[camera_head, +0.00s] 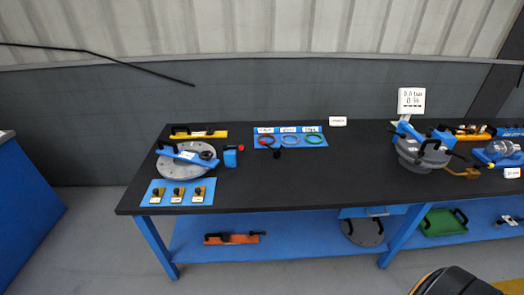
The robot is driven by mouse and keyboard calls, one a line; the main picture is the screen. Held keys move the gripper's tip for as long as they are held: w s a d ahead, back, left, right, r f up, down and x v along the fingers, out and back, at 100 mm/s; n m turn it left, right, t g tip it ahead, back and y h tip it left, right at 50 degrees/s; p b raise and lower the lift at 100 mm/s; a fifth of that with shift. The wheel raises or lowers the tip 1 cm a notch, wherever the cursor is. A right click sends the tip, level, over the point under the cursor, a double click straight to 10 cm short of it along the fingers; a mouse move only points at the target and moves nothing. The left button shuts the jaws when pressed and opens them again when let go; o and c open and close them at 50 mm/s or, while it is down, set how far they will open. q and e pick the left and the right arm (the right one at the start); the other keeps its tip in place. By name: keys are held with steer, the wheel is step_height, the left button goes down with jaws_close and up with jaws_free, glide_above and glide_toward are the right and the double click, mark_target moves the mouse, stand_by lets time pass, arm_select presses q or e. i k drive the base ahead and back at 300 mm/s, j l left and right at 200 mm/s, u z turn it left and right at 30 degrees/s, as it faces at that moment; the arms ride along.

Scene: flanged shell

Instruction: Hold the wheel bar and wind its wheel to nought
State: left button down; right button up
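I cannot tell for sure which part is the wheel bar. Candidates are a blue bar with a black handle (187,154) lying across a grey round plate (172,170) at the left of the table, and a yellow bar with a black handle (208,134) behind it. A small blue block with a red knob (230,158) stands just right of the plate. No wheel reading is legible. Neither gripper is in view, and nothing is seen holding any of these parts.
The black tabletop (340,170) is clear in the middle. A grey shell with blue parts (425,158) stands at the right under a white sign (411,101). A blue mat with rings (290,146) lies at the back. An orange bar (230,239) lies on the lower shelf.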

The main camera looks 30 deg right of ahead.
mark_target(205, 153)
steer(key=z, duration=0.35)
steer(key=i+j+z, duration=0.3)
steer(key=i+j, duration=0.75)
steer(key=i, duration=0.1)
